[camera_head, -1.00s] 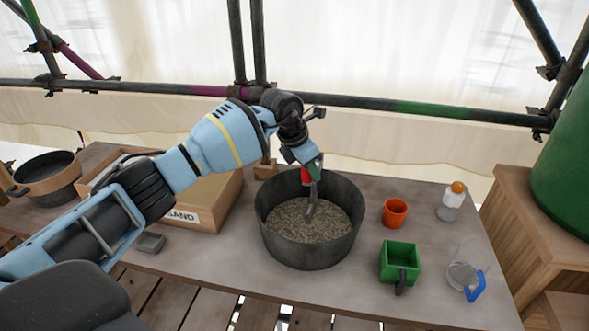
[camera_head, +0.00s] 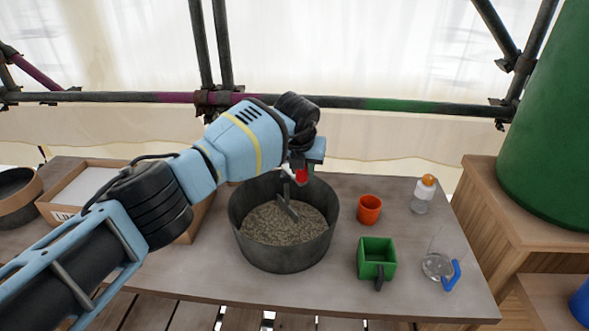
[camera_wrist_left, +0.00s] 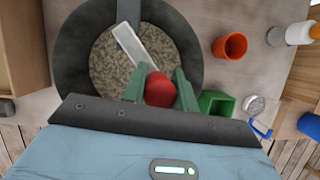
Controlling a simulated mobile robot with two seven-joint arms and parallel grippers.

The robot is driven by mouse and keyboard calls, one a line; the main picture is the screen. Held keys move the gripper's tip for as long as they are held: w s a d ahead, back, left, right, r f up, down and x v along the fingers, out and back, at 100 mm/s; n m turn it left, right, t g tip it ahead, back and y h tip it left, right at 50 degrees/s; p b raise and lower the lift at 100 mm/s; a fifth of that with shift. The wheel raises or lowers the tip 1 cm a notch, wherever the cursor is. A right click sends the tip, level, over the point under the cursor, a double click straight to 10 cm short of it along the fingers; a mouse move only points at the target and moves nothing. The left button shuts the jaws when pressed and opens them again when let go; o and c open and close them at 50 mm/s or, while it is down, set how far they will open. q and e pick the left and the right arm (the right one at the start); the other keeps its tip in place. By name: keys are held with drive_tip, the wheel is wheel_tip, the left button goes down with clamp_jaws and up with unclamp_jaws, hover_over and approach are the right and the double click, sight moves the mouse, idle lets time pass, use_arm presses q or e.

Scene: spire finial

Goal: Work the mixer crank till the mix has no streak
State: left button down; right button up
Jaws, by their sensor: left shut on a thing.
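The mixer is a dark round tub (camera_head: 282,258) on the table, filled with a grey-brown speckled mix (camera_head: 270,225). A grey metal paddle (camera_head: 290,203) reaches down into the mix. Its red crank knob (camera_head: 301,176) is above the tub's back right part. My left gripper (camera_head: 304,165) is shut on the red knob. In the left wrist view its green fingers (camera_wrist_left: 158,88) sit on both sides of the knob (camera_wrist_left: 160,90). The mix looks mottled, and I cannot make out a clear streak. My right gripper is not in view.
An orange cup (camera_head: 369,209), a green square scoop (camera_head: 377,255), a clear jug with a blue handle (camera_head: 438,268) and an orange-capped bottle (camera_head: 424,195) stand right of the tub. A box (camera_head: 110,190) and a pan (camera_head: 18,196) are left.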

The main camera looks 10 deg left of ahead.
use_arm(q)
drive_tip(key=shift+w+d+r+n+y, duration=0.1)
drive_tip(key=shift+w+d+n+y, duration=0.2)
drive_tip(key=shift+n, duration=0.3)
drive_tip(key=shift+w, duration=0.1)
drive_tip(key=c, duration=1.1)
unclamp_jaws()
drive_tip(key=p+v, duration=0.1)
drive_tip(key=v, duration=0.5)
drive_tip(key=shift+r, duration=0.3)
drive_tip(key=shift+s+r, duration=0.35)
drive_tip(key=shift+r, duration=0.15)
